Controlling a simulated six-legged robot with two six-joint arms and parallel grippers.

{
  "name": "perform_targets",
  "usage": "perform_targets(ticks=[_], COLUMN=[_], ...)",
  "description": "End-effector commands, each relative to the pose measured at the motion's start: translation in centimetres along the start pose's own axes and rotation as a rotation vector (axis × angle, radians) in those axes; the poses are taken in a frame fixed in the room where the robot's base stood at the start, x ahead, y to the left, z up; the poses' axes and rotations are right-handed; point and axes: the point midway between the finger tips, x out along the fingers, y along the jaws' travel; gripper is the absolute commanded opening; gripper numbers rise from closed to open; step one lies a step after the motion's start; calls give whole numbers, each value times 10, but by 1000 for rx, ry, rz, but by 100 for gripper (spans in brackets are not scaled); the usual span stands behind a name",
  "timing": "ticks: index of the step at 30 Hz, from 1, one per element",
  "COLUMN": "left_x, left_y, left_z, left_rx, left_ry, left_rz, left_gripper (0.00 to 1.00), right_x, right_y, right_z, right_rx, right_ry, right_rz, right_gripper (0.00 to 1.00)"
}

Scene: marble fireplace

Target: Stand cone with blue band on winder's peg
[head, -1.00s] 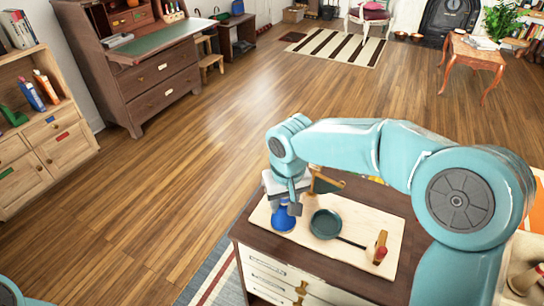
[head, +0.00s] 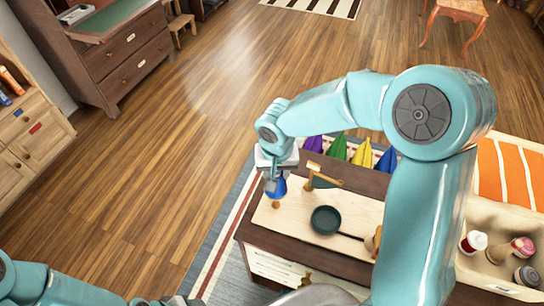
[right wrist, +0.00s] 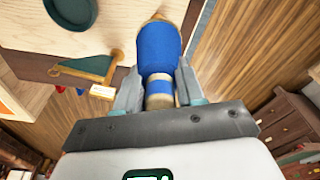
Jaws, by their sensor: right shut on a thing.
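My right gripper (head: 272,184) is shut on the blue-banded cone (head: 279,189), above the left end of a pale board (head: 275,222). On the board are a dark green round dish with a thin rod (head: 326,219) and a wooden post with a green triangular piece (head: 322,181). My left gripper (head: 165,301) is partly cut off at the bottom edge.
The board lies on a dark brown chest (head: 372,184). Purple (head: 313,145), green (head: 338,148), yellow (head: 361,151) and blue (head: 387,160) pointed things stand behind it. A cream tray with pots (head: 462,272) is at right. Wooden floor is open at left.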

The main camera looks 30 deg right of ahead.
Motion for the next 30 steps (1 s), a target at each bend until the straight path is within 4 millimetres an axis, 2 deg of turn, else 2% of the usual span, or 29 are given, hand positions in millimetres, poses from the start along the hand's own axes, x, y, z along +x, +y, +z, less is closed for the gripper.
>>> perform_targets(ticks=[3, 11, 30], left_x=[-5, -3, 19], left_y=[2, 1, -7], left_z=[0, 0, 0], left_rx=[0, 0, 0], left_ry=[0, 0, 0], left_rz=[0, 0, 0], left_gripper=[55, 55, 55], right_x=[-4, 1, 40], right_y=[2, 3, 2], right_z=[2, 6, 6], right_rx=[9, 14, 14], right_ry=[0, -1, -1], right_rz=[-1, 0, 0], right_gripper=[5, 5, 5])
